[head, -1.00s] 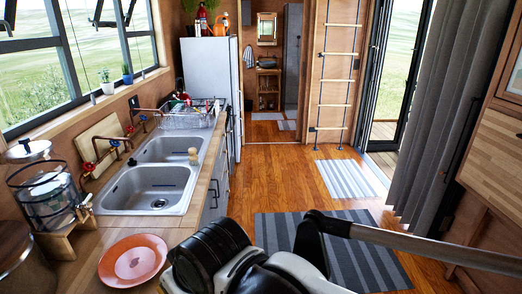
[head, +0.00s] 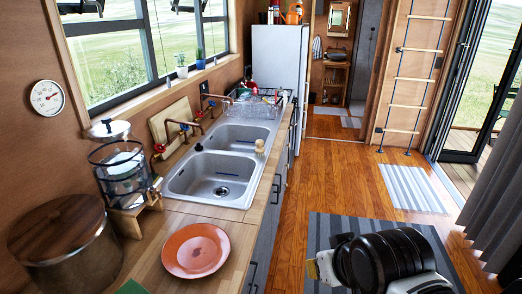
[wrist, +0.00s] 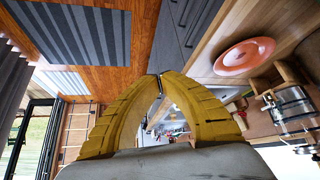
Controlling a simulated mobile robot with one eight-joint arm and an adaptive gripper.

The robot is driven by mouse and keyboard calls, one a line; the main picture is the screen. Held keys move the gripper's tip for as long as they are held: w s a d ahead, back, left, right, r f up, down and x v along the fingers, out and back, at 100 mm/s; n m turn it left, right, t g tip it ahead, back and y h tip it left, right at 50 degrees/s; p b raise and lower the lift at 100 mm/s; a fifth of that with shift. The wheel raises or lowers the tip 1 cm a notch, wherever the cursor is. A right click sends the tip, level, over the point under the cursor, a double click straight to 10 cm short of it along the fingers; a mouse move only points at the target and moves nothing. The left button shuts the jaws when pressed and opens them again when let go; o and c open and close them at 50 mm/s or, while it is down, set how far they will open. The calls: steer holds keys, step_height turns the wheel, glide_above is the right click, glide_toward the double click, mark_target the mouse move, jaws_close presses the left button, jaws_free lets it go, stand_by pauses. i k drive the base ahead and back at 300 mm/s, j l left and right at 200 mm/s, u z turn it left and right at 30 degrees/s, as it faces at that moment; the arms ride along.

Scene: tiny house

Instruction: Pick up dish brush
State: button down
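A small beige, rounded object (head: 260,146), perhaps the dish brush, stands on the right rim of the sink (head: 247,201) in the head view. It is too small to be sure of its shape, and I cannot make it out surely in the wrist view. My gripper's yellow fingers (wrist: 159,76) meet at their tips in the wrist view, with nothing seen between them. In the head view my gripper (head: 312,269) is at the bottom, over the floor side of the counter, right of the plate and well apart from the beige object.
An orange plate (head: 196,250) lies on the near counter, also in the wrist view (wrist: 244,57). A glass dispenser (head: 122,172) and brown pot (head: 64,241) stand left. A dish rack (head: 252,104) is beyond the sink. The wooden floor (head: 317,180) is open.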

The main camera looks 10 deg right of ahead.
mark_target(259, 150)
steer(key=i+l+u, duration=0.2)
steer(key=i, duration=0.2)
steer(key=i+l+u, duration=0.15)
steer(key=i+l, duration=0.2)
steer(key=i+l+u, duration=0.2)
steer(key=i+l, duration=0.2)
steer(key=i+l+u, duration=0.15)
steer(key=i+l, duration=0.15)
steer(key=l, duration=0.15)
steer(key=i+l+u, duration=0.2)
steer(key=l, duration=0.25)
steer(key=i+l+u, duration=0.2)
steer(key=i+l, duration=0.2)
steer(key=l, duration=0.1)
